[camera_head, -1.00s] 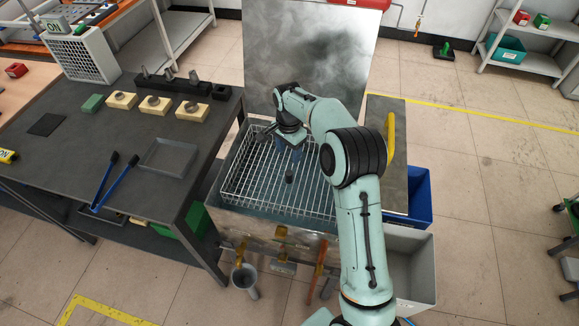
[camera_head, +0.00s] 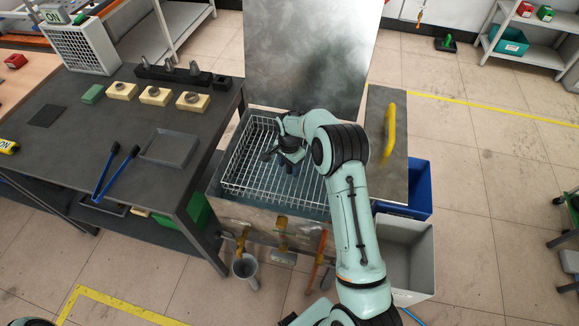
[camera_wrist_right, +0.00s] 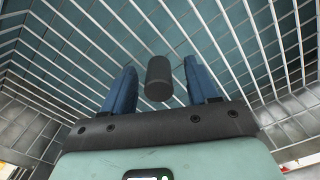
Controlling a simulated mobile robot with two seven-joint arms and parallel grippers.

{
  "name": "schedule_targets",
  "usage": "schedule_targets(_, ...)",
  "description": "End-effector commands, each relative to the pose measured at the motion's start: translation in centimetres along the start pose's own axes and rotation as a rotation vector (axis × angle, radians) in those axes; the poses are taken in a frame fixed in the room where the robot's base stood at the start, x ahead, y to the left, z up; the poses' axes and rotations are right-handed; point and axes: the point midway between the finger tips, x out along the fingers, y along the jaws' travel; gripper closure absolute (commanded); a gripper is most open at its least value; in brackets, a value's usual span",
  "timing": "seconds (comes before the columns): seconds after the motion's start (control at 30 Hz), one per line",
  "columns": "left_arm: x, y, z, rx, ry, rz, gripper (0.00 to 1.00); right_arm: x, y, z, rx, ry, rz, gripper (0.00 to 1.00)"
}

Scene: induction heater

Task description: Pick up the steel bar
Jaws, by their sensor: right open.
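The steel bar (camera_wrist_right: 158,84) is a short dark grey cylinder inside the wire basket (camera_head: 232,181). In the right wrist view it stands between the two blue fingers of my right gripper (camera_wrist_right: 160,70), with a visible gap on each side. My right gripper (camera_head: 290,160) reaches down into the basket, open and not closed on the bar. In the head view the gripper and wrist cover the spot, and I cannot clearly make out the bar there. My left gripper is not in view.
The basket sits in a metal tank with a raised lid (camera_head: 308,60) behind it. A side plate with a yellow handle (camera_head: 390,130) is at the right. The dark workbench (camera_head: 75,140) at the left holds tongs (camera_head: 118,172) and a shallow tray (camera_head: 150,153).

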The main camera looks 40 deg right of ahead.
Motion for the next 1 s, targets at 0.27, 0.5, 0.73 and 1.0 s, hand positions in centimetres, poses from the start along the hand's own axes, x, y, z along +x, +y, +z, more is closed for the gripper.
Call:
schedule_targets(0.27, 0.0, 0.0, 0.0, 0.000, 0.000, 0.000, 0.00, 0.5, 0.0, 0.0, 0.000, 0.000, 0.000, 0.41)
schedule_targets(0.5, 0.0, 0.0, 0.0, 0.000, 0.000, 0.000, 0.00, 0.4, 0.0, 0.0, 0.000, 0.001, 0.000, 1.00)
schedule_targets(0.73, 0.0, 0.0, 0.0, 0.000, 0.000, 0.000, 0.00, 0.3, 0.0, -0.1, 0.000, 0.001, -0.002, 1.00)
schedule_targets(1.0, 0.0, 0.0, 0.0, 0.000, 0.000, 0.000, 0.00, -3.5, -0.1, -0.1, 0.001, 0.004, -0.006, 1.00)
